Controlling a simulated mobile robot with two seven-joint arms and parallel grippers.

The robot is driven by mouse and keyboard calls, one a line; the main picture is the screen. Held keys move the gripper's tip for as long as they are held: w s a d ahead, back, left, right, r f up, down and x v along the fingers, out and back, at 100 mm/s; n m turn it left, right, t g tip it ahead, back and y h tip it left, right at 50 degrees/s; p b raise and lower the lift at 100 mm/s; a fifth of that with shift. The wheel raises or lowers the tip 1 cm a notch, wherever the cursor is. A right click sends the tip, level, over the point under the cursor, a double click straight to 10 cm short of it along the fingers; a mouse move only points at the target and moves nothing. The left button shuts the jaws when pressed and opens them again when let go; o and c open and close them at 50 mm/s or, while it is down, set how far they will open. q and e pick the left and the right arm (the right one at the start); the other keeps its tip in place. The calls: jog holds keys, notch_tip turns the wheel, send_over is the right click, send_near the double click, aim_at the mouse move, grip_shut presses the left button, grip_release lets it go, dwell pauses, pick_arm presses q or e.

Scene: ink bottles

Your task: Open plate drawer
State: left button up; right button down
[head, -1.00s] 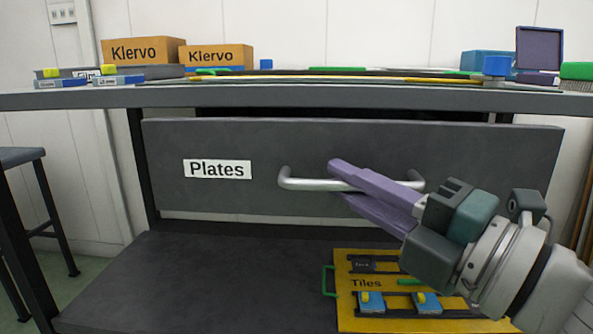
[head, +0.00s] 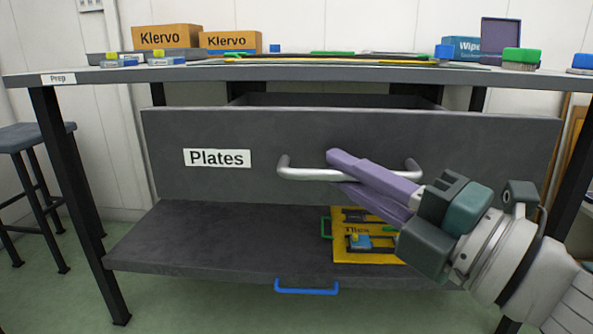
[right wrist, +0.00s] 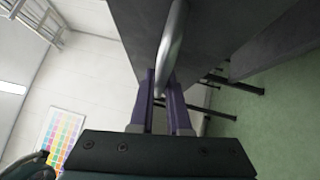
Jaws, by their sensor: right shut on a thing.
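The plate drawer (head: 330,130) is a dark grey front with a white "Plates" label (head: 217,158), under the table top. It stands pulled out, with its open inside showing as a dark strip behind the front's top edge. My right gripper (head: 338,172) is shut on the drawer's silver bar handle (head: 302,174), its purple fingers above and below the bar. In the right wrist view the handle (right wrist: 172,45) runs between the two fingers (right wrist: 160,90). My left gripper is not in view.
The table top (head: 200,73) carries Klervo boxes (head: 166,37), brushes and flat tools. A lower shelf (head: 210,240) holds a yellow Tiles tray (head: 345,245) and has a blue handle (head: 306,288) at its front. A stool (head: 30,140) stands at the left.

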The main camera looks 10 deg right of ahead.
jog(key=c, duration=0.9)
grip_release()
jog(key=v, duration=1)
jog(key=shift+r+p, duration=0.1)
jog(key=shift+p, duration=0.3)
